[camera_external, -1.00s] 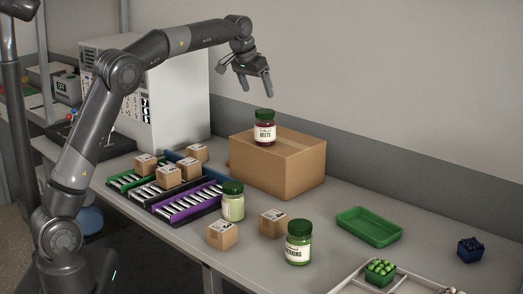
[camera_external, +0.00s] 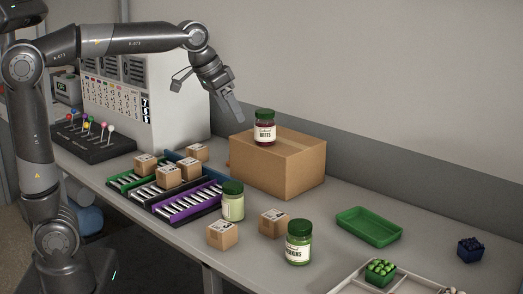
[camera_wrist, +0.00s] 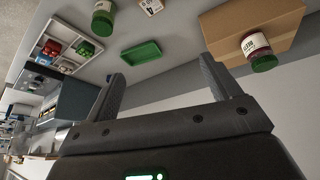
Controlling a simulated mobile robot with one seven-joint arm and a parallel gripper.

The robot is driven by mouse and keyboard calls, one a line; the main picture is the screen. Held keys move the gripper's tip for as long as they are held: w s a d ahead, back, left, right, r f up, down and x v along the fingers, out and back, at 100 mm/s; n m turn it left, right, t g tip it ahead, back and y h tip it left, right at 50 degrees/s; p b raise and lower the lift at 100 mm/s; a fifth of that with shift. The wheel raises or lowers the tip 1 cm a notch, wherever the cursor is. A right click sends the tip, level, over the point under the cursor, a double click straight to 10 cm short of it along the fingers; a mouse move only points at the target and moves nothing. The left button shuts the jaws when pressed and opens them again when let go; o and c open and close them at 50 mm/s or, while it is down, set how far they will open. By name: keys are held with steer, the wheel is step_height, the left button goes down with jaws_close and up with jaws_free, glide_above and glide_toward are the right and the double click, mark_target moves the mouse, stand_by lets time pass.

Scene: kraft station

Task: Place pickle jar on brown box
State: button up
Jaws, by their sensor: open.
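The large brown box (camera_external: 265,172) stands at the back of the table. A dark red jar labelled beets (camera_external: 265,128), with a green lid, stands upright on it. A green jar with a label ending in "erkins" (camera_external: 298,243) stands upright at the front. A paler green jar (camera_external: 233,203) stands left of it, its label unreadable. My gripper (camera_external: 207,104) is open and empty, above and left of the brown box. The wrist view shows my open fingers (camera_wrist: 162,72), the brown box (camera_wrist: 225,30), the beets jar (camera_wrist: 256,48) and a green-lidded jar (camera_wrist: 103,20).
Small cartons (camera_external: 222,235) stand by the green jars and on coloured roller racks (camera_external: 188,203). A green tray (camera_external: 368,226), a dark blue item (camera_external: 470,249) and a white divided tray (camera_external: 345,280) are at right. A lever panel (camera_external: 95,142) and white cabinet (camera_external: 178,100) are at left.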

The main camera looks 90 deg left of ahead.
steer(key=s+d+f+m, duration=0.2)
steer(key=s+d+f, duration=0.4)
steer(key=s+d, duration=0.3)
steer(key=s+d+f+m+h, duration=0.1)
steer(key=s+d+f+m, duration=0.2)
steer(key=s+d+f, duration=0.4)
steer(key=s+d, duration=0.3)
steer(key=shift+s+t+h, duration=0.3)
steer(key=shift+t, duration=0.1)
